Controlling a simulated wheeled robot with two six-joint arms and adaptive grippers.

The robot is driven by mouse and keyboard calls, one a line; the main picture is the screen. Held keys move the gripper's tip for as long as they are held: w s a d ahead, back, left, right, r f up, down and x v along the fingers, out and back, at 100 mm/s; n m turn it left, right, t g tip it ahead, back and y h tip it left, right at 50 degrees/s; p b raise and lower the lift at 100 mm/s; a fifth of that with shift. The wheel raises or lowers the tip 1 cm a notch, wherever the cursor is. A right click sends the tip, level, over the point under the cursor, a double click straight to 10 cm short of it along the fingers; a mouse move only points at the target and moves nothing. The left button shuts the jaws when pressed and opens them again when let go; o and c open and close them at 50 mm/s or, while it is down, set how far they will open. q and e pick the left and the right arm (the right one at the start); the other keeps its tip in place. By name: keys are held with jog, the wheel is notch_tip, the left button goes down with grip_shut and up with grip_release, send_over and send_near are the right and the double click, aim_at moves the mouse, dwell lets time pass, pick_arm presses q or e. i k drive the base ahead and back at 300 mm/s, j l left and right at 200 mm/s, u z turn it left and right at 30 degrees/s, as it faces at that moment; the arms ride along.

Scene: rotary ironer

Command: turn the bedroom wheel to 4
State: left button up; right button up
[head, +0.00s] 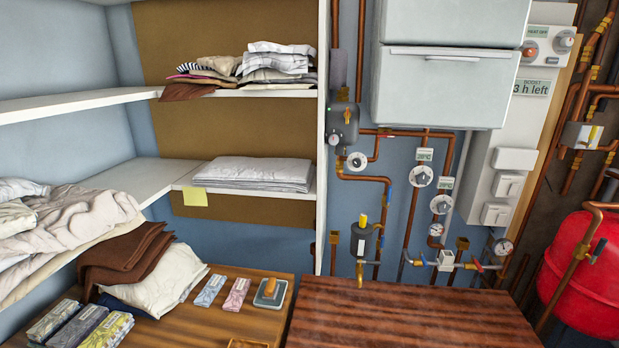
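Several round white dials sit on the copper pipework on the blue wall, right of the shelves. One white dial (421,175) is under a small display label (424,154) that seems to read 20°C. A second white dial (441,204) is lower right, beside another display label (445,183). A third white dial (357,161) is at the left, below a grey pump-like unit (342,122). Their numbers are too small to read, and I cannot tell which is the bedroom wheel. Neither of my grippers is in view.
A wooden worktop (390,315) lies below the pipes. A control panel (515,120) reading "3 h left" and a red tank (585,275) are at the right. Folded laundry (255,172) fills shelves at the left.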

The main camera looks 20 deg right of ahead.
aim_at(423, 178)
jog(key=z, duration=1.35)
